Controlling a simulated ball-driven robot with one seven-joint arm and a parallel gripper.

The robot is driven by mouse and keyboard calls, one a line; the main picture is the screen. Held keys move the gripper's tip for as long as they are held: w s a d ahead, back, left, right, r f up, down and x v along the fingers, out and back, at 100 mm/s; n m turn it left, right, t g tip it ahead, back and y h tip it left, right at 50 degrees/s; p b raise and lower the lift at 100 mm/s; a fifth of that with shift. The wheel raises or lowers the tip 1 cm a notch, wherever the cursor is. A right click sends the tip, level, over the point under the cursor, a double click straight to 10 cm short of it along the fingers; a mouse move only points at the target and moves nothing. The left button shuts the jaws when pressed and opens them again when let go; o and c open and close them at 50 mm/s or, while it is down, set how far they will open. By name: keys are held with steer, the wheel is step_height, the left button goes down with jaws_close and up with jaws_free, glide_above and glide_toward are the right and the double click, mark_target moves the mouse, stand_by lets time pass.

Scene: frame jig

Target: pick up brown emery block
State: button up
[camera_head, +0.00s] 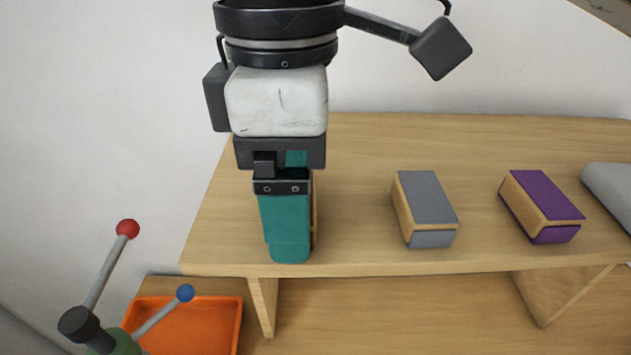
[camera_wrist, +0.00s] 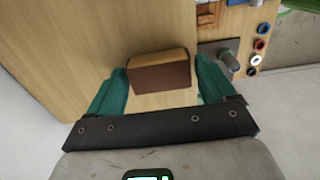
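The brown emery block (camera_wrist: 160,76) has a dark brown face and a wood-coloured body. In the wrist view it lies on the wooden bench between the two teal fingers of my gripper (camera_wrist: 160,65). The fingers are apart, one on each side, close to its ends. I cannot tell whether either finger touches it. In the head view my gripper (camera_head: 290,250) points down at the left part of the bench and hides nearly all of the block. Only a thin brown strip (camera_head: 314,212) shows at its right side.
On the bench (camera_head: 350,150), a grey-topped block (camera_head: 428,197) and a purple-topped block (camera_head: 545,196) lie to the right, with a grey object (camera_head: 612,188) at the far right. An orange tray (camera_head: 195,325) and levers with red (camera_head: 128,228) and blue (camera_head: 185,293) knobs are lower left.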

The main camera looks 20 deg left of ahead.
steer(key=c, duration=0.9)
steer(key=shift+o, duration=0.2)
